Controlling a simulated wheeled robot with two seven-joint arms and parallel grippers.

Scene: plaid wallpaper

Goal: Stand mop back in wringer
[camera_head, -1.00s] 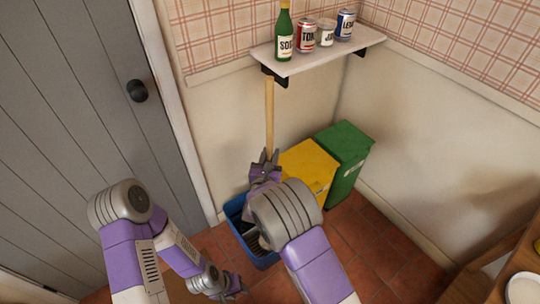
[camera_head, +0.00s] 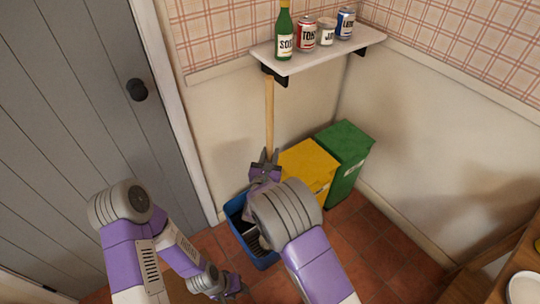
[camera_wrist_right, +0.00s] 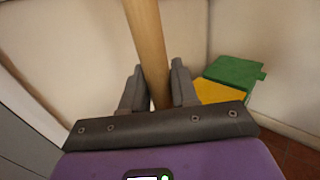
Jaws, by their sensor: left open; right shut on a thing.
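The mop's wooden handle (camera_head: 269,118) stands close to upright in the head view, its top hidden by the shelf. My right gripper (camera_head: 264,160) is shut on the handle. In the right wrist view the handle (camera_wrist_right: 146,42) runs up between the two fingers of my right gripper (camera_wrist_right: 158,90). The blue wringer bucket (camera_head: 236,208) stands on the floor below, partly covered by my right arm. The mop's lower end is mostly hidden, so I cannot tell how it sits in the bucket. My left gripper (camera_head: 236,286) is open and empty, low and near the floor.
A shelf (camera_head: 315,52) with a green bottle (camera_head: 284,32), two cans and a jar juts out above the handle. A yellow bin (camera_head: 308,163) and a green bin (camera_head: 346,160) stand right of the bucket. A grey door (camera_head: 60,110) is at left.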

